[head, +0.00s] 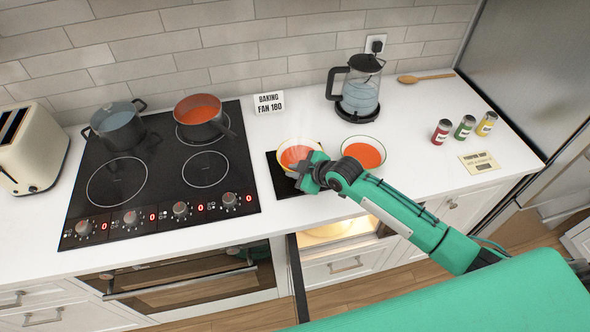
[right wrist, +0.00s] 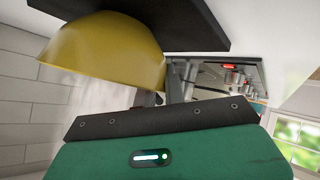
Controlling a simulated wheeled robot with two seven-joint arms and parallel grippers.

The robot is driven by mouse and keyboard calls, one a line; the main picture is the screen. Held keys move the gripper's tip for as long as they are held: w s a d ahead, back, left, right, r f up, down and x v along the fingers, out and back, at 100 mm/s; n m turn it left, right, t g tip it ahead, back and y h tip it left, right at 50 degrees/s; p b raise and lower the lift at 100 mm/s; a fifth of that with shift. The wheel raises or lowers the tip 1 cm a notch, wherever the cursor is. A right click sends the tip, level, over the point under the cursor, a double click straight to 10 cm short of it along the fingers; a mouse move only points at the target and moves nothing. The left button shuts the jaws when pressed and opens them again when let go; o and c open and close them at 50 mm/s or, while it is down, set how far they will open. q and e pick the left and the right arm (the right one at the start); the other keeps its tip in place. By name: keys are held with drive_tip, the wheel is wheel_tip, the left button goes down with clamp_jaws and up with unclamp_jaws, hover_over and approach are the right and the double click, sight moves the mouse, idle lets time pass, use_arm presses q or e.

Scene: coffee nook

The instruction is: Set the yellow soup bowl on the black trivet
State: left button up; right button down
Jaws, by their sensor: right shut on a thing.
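The yellow soup bowl (head: 290,156) holds red soup and steams, and its yellow outside shows in the right wrist view (right wrist: 105,55). My right gripper (head: 308,172) is shut on its near right side. The black trivet (head: 290,188) lies on the counter right of the cooktop, and it shows beside the bowl's base in the right wrist view (right wrist: 195,28). The bowl is over the trivet, roughly level. I cannot tell whether its base touches. My fingertips are partly hidden. My left gripper is not in view.
A second bowl of red soup (head: 363,153) stands close on the right. The cooktop (head: 160,180) with two pots is at left. Several cans (head: 464,127) stand at right. A lit compartment (head: 335,232) is open below.

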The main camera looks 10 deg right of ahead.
drive_tip(key=c, duration=1.9)
unclamp_jaws()
drive_tip(key=o, duration=0.4)
drive_tip(key=shift+r, duration=0.1)
drive_tip(key=shift+s+d+r, duration=0.2)
drive_tip(key=shift+s+d, duration=0.15)
drive_tip(key=shift+s, duration=0.1)
drive_tip(key=b+v, duration=0.3)
drive_tip(key=v, duration=0.7)
drive_tip(key=shift+s+d+r, duration=0.1)
drive_tip(key=shift+s+r, duration=0.1)
drive_tip(key=shift+r, duration=0.15)
